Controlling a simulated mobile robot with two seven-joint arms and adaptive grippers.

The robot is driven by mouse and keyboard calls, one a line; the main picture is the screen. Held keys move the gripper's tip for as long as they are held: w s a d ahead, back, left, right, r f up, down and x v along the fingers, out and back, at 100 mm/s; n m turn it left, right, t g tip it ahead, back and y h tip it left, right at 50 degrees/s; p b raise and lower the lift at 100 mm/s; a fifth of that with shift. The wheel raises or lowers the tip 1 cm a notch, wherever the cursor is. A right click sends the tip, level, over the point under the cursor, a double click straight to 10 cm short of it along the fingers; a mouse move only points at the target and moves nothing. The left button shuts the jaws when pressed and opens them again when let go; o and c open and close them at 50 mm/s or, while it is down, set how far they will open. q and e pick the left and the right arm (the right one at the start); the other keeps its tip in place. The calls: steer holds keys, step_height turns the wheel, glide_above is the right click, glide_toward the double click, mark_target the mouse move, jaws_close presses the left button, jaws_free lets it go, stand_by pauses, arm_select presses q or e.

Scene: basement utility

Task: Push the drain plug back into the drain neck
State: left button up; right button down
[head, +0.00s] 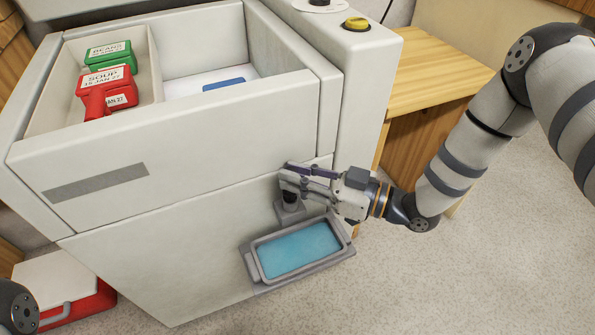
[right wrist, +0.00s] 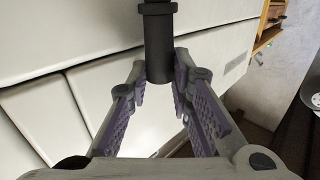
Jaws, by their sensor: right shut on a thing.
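The dark drain plug (head: 291,197) is at the lower front of the white freezer, just above the tray. In the right wrist view the plug (right wrist: 159,45) is a black cylinder with a wider collar. My right gripper (head: 284,176) comes from the right and is shut on the plug, with its purple-padded fingertips (right wrist: 161,82) on either side of the cylinder's end. The grey drain neck (head: 289,212) is just below the plug in the head view. How far the plug sits in the neck cannot be told. My left gripper is out of view.
A grey tray (head: 254,262) of blue water sits below the neck. A wooden cabinet (head: 425,75) stands right. Floor (head: 440,285) at lower right is clear.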

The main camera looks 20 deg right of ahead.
steer(key=shift+f+b, duration=0.5)
steer(key=shift+f, duration=0.3)
steer(key=c, duration=1.4)
jaws_free()
steer(key=shift+o, duration=0.2)
steer(key=v, duration=1.2)
